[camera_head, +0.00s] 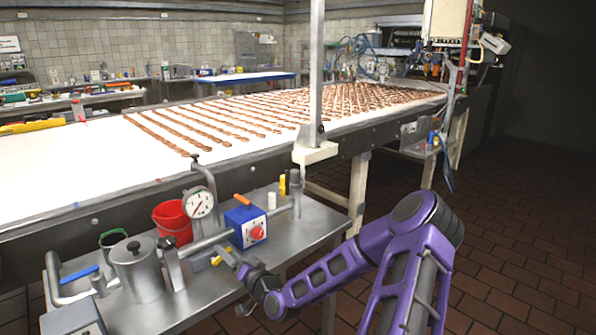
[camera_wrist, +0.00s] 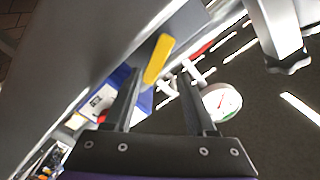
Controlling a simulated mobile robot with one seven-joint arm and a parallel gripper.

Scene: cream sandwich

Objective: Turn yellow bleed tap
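My gripper (camera_head: 232,258) is low over the metal bench, in front of the blue box. In the wrist view my gripper (camera_wrist: 160,78) has its two dark fingers wide apart with nothing clasped. A yellow lever (camera_wrist: 158,58) shows ahead of the fingertips, lying slanted between them in the picture. In the head view a small yellow piece (camera_head: 217,260) shows by the fingertips, partly hidden. Another yellow handle (camera_head: 283,186) stands upright beside the pipe post at the bench's right. I cannot tell for certain which of these two is the lever in the wrist view.
A pressure gauge (camera_head: 200,203), blue box (camera_head: 246,226) with red knob and orange handle, red bucket (camera_head: 173,222) and steel pot (camera_head: 137,268) crowd the bench. A horizontal pipe runs behind the gripper. The conveyor (camera_head: 60,160) lies behind; tiled floor (camera_head: 510,250) is clear at right.

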